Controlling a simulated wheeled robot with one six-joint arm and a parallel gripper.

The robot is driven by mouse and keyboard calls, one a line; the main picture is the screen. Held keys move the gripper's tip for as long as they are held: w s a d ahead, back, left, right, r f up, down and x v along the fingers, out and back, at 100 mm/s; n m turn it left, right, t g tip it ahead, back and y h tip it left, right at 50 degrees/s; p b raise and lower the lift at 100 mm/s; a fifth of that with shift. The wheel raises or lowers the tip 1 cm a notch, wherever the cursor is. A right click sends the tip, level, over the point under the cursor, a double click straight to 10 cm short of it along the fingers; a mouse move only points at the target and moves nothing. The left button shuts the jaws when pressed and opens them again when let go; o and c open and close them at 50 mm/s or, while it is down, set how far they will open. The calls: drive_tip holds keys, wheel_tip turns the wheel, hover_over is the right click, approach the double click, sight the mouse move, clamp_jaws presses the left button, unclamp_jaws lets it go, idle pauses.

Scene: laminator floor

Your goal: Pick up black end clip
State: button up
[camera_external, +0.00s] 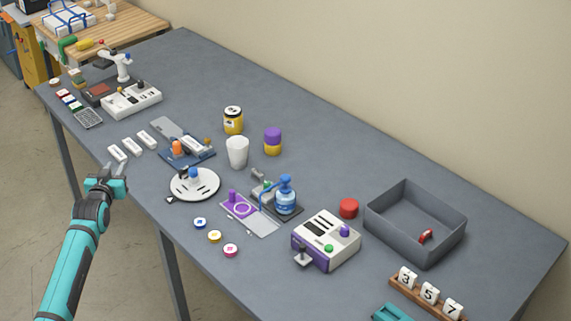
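I cannot single out a black end clip for certain in this view. A small dark piece (170,200) shows at the near left edge of a round white plate (196,186), but I cannot tell whether it is a clip or part of the plate. My gripper (111,172) is at the table's near left edge, close to several small white bars (131,147) and left of the round plate. It is small and seen from behind, so its finger opening is unclear. No held object can be made out.
The long grey table (330,140) is crowded along its near half. A blue board (187,154), a white cup (237,152), a blue bottle (285,196), a white-purple machine (325,242) and a grey bin (388,231) stand to the right. The far strip is clear.

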drive_tip(key=w+d+m+g, duration=0.4)
drive_tip(key=w+g, duration=0.4)
drive_tip(key=w, duration=0.8)
drive_tip(key=m+g, duration=0.5)
drive_tip(key=g, duration=0.4)
hover_over(185, 168)
wheel_tip(185, 168, down, 5)
wheel_tip(185, 168, down, 17)
drive_tip(key=shift+f, duration=0.1)
clamp_jaws()
